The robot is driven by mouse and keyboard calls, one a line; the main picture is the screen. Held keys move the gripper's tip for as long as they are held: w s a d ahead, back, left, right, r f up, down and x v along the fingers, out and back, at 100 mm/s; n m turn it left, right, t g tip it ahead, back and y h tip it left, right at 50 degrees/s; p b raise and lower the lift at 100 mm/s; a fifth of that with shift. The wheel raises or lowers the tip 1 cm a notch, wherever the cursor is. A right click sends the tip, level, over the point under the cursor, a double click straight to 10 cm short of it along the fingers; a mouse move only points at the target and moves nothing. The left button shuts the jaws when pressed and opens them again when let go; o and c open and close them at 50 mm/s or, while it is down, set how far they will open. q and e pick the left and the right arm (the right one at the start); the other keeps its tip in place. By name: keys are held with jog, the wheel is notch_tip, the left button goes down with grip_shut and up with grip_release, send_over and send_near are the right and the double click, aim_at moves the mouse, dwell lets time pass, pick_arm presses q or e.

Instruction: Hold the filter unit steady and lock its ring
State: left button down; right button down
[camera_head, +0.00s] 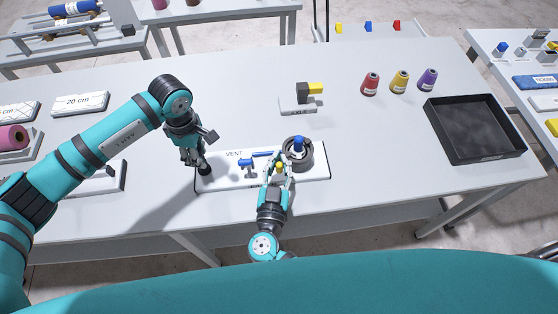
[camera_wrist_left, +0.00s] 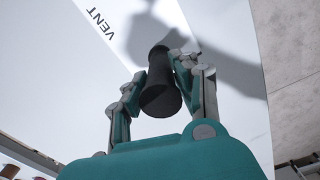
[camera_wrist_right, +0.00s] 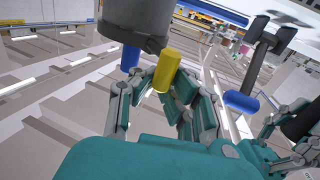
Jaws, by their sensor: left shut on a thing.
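A yellow peg (camera_wrist_right: 169,68) sticks out below the grey body in the right wrist view. My right gripper (camera_head: 279,172) has its fingers apart on either side of this peg; contact is unclear. My left gripper (camera_head: 199,162) is shut on a black handle (camera_wrist_left: 160,92) at the board's left end. Which part is the ring is not clear.
Behind stands a small block with a yellow arm (camera_head: 314,88). Red, yellow and purple spools (camera_head: 399,82) and a black tray (camera_head: 480,154) are to the right.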

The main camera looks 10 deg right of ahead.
pick_arm(q)
jog(key=shift+s+f, duration=0.2)
jog(key=shift+f, duration=0.15)
pick_arm(e)
jog(key=shift+s+f, duration=0.1)
jog(key=shift+s, duration=0.05)
pick_arm(q)
jog(key=shift+a, duration=0.3)
pick_arm(e)
jog(key=s+d+n+g+y, duration=0.2)
jog(key=d+n+g+y, duration=0.2)
jog(key=d+n+y, duration=0.3)
jog(key=n+y, duration=0.5)
jog(key=y, duration=0.5)
jog(key=shift+d+g, duration=0.15)
jog(key=shift+g, duration=0.15)
pick_arm(q)
jog(key=shift+a, duration=0.1)
pick_arm(e)
jog(key=shift+d, duration=0.2)
pick_arm(q)
jog(key=shift+d, duration=0.25)
pick_arm(e)
jog(key=c, duration=1.2)
grip_release()
jog(key=shift+d, duration=0.15)
jog(key=shift+c, duration=0.2)
jog(key=shift+y, duration=0.3)
